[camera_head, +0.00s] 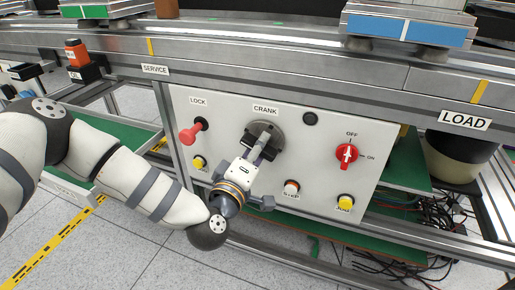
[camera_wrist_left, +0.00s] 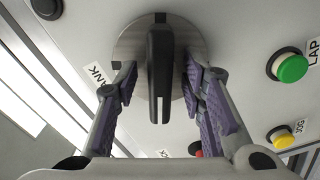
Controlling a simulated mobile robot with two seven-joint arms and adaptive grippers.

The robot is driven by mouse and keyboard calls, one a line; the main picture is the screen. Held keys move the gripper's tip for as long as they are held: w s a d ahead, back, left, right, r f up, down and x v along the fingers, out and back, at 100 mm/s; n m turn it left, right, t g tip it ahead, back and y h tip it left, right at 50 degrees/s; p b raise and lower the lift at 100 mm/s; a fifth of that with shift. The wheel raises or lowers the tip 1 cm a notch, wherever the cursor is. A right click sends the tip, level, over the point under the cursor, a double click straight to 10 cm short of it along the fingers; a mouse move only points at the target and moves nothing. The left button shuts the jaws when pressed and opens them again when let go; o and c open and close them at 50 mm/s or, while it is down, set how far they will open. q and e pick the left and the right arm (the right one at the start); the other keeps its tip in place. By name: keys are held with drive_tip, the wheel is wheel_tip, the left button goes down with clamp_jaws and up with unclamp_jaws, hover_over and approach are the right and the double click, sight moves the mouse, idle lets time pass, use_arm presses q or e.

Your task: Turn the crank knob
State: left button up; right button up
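The crank knob is a black bar handle on a round grey disc. In the head view the crank (camera_head: 266,136) is on the white panel under the CRANK label, partly covered by my left gripper (camera_head: 254,153). In the left wrist view the black handle (camera_wrist_left: 160,65) stands between the two fingers of my left gripper (camera_wrist_left: 160,92). The fingers are open, one on each side of the handle, with a visible gap on both sides. The disc (camera_wrist_left: 133,38) lies behind the fingertips. My right gripper is in neither view.
A green button (camera_wrist_left: 292,68) shows in the wrist view. A metal rail (camera_head: 300,70) runs above the panel.

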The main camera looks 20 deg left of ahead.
use_arm(q)
drive_tip(key=s, duration=1.2)
drive_tip(key=shift+a, duration=0.25)
